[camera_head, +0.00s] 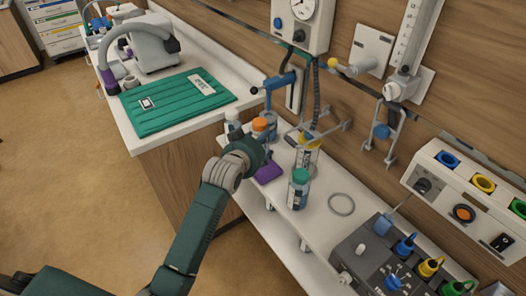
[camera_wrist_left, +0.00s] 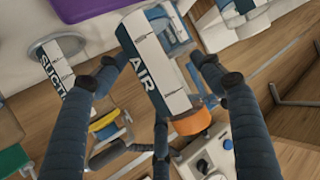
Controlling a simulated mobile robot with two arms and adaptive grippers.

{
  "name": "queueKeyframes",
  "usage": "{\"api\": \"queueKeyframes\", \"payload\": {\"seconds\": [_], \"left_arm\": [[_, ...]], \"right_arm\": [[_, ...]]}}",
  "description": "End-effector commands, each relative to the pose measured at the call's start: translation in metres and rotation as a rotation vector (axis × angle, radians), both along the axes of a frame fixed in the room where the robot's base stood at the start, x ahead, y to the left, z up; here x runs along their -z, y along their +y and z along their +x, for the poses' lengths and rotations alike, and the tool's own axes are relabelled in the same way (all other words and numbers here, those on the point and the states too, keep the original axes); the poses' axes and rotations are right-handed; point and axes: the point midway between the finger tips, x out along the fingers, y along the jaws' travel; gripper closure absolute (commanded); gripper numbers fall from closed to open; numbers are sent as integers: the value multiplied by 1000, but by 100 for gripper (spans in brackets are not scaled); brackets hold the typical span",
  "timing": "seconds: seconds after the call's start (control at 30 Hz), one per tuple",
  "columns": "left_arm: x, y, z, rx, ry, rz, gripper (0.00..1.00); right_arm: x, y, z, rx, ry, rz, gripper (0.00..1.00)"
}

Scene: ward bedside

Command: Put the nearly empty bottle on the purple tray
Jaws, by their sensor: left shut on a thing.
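My left gripper (camera_head: 258,143) is shut on an orange-capped bottle (camera_head: 260,125). In the left wrist view the bottle lies between the fingers (camera_wrist_left: 165,85), with its AIR label (camera_wrist_left: 145,70) facing the camera and its orange cap (camera_wrist_left: 190,122) at the lower end. How full it is I cannot tell. The purple tray (camera_head: 268,172) shows on the narrow shelf just below the gripper, partly hidden by it; a purple surface also shows in the left wrist view (camera_wrist_left: 85,8). My right gripper is not in view.
A white-capped bottle (camera_head: 232,121) stands behind my gripper. A ring (camera_head: 341,204) marks a bare patch of the shelf. A grey control box (camera_head: 375,255) fills the right end. A green mat (camera_head: 175,107) lies on the counter at left. Wall fittings (camera_head: 390,130) project above the shelf.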

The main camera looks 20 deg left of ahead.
Motion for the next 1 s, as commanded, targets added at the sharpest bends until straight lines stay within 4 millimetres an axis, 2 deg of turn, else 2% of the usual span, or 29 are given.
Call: {"api": "queueKeyframes", "payload": {"seconds": [0.17, 0.43, 0.7, 0.73, 0.8, 1.0], "left_arm": [[15, 0, 1, 0, -1, 0, 61], [52, 0, 0, 0, 0, 0, 61], [56, 0, 0, 0, -3, 0, 61], [56, 0, 0, 0, -1, 0, 29], [56, 0, 0, 0, -1, 0, 15], [56, 0, 0, 0, -1, 0, 14]], "right_arm": [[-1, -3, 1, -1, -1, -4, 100], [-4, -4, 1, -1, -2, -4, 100], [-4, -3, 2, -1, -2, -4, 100], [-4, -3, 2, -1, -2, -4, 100], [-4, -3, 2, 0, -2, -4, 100], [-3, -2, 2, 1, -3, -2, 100]]}}
